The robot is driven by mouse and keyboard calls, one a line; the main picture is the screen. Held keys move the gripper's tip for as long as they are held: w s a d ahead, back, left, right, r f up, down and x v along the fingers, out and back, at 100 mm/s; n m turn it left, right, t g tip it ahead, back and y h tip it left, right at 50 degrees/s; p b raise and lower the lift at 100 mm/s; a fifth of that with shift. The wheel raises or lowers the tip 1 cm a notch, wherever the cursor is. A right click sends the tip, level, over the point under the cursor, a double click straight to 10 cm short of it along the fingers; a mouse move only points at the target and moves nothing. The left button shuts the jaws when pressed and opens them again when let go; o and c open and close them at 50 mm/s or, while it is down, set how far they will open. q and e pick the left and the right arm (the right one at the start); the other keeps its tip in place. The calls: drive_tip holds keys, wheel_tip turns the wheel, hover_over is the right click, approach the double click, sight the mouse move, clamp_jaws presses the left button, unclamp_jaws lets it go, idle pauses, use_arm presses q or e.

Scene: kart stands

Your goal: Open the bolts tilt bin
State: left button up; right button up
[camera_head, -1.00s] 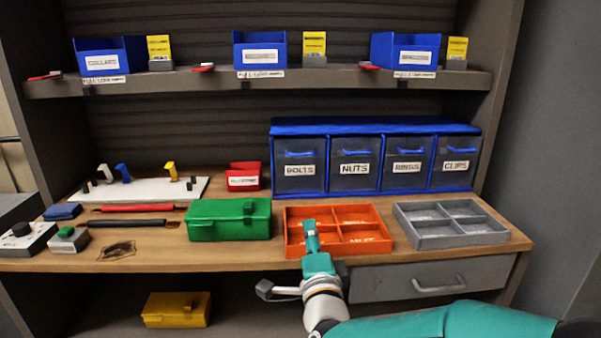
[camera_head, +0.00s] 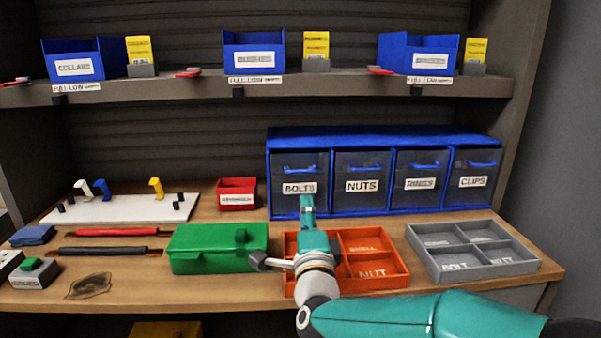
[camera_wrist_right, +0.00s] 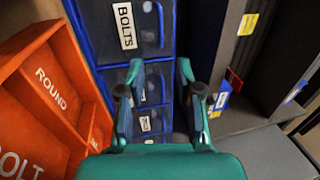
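The bolts tilt bin (camera_head: 299,172) is the leftmost dark front in a blue-framed row, with a white BOLTS label and a blue handle (camera_head: 300,169). It looks closed. My right gripper (camera_head: 306,203) is in front of it, just below the label. In the right wrist view the bolts bin (camera_wrist_right: 120,45) lies beyond the fingertips, with its handle (camera_wrist_right: 160,25) at its right side. The right gripper (camera_wrist_right: 158,72) has its fingers spread apart with nothing between them. Whether it touches the bin cannot be told. My left gripper is not in view.
The nuts (camera_head: 362,187), rings (camera_head: 420,184) and clips (camera_head: 473,182) bins stand to the right. An orange divided tray (camera_head: 403,270) lies under my right arm. A green box (camera_head: 215,260) is left of it, a grey tray (camera_head: 475,275) right. A red bin (camera_head: 238,188) stands behind.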

drive_tip(key=p, duration=0.3)
approach(301, 175)
drive_tip(key=w+r, duration=0.1)
drive_tip(key=w, duration=0.1)
drive_tip(key=w+r, duration=0.2)
drive_tip(key=w, duration=0.1)
drive_tip(key=shift+w+a+r, duration=0.15)
drive_tip(key=shift+w+r, duration=0.2)
drive_tip(key=shift+r, duration=0.05)
clamp_jaws()
